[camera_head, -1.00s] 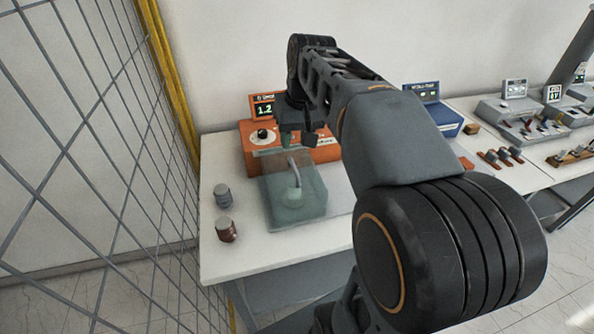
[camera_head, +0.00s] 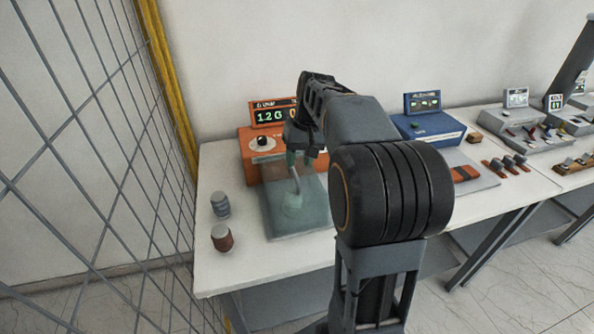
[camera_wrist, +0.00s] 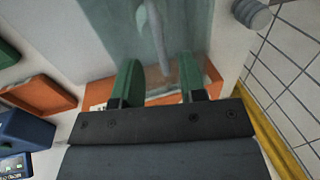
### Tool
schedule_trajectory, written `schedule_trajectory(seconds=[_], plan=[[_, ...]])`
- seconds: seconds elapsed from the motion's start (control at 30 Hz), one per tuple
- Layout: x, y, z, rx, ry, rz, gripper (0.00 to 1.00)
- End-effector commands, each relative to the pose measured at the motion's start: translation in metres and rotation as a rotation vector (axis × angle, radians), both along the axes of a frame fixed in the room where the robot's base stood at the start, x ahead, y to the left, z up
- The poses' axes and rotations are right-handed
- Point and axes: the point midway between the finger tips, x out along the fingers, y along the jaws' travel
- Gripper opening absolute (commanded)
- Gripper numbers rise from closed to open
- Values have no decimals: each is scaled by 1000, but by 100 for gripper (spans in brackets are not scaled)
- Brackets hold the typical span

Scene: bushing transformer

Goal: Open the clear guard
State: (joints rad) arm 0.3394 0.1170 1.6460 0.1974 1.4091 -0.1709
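The clear guard (camera_head: 305,222) is a see-through, greenish box on the white table, in front of an orange machine (camera_head: 250,170). It looks closed. A bent grey rod (camera_head: 296,182) shows through it. My gripper (camera_head: 297,158) is over the guard's rear part, close to the orange machine's front. In the wrist view, my gripper's two green fingers (camera_wrist: 160,82) are apart with nothing clearly held between them. The guard (camera_wrist: 105,25) and rod (camera_wrist: 157,40) lie beyond the fingertips there. I cannot tell whether the fingers touch the guard.
A grey cylinder (camera_head: 220,204) and a brown one (camera_head: 222,238) stand left of the guard. A display (camera_head: 272,113) tops the orange machine. A blue machine (camera_head: 428,128) stands to the right. A wire fence (camera_head: 90,170) with a yellow post (camera_head: 168,80) borders the left.

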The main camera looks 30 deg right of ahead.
Motion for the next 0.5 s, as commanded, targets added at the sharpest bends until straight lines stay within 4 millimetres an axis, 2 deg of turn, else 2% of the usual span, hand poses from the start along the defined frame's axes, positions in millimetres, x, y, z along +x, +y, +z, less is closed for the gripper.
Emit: schedule_trajectory(seconds=[0.2,0.5], plan=[[1,5,-26,0,1,0,38],[1,7,-37,0,0,0,38]])
